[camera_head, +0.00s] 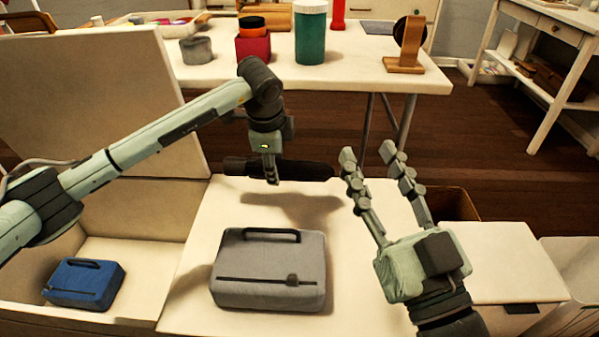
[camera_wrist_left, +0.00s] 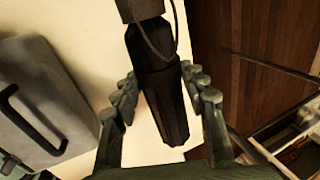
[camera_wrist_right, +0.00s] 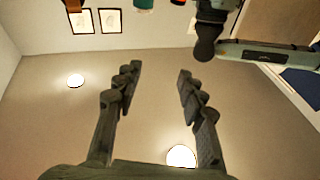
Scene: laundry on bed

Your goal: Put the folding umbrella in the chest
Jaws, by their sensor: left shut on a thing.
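The folding umbrella (camera_head: 305,170) is black and lies roughly level in the air above the cream surface. My left gripper (camera_head: 271,172) is shut on it from above. In the left wrist view the umbrella (camera_wrist_left: 165,95) runs between the fingers, with a cord loop at its upper end. The chest (camera_head: 135,215) is a cream box at the left, with its lid (camera_head: 90,95) raised. A blue case (camera_head: 84,283) lies inside it. My right gripper (camera_head: 370,158) is open and empty at the right, fingers pointing up; its spread fingers also show in the right wrist view (camera_wrist_right: 158,80).
A grey case (camera_head: 268,272) with a black handle lies on the cream surface (camera_head: 190,310) right of the chest. A brown box (camera_head: 455,204) stands at the right.

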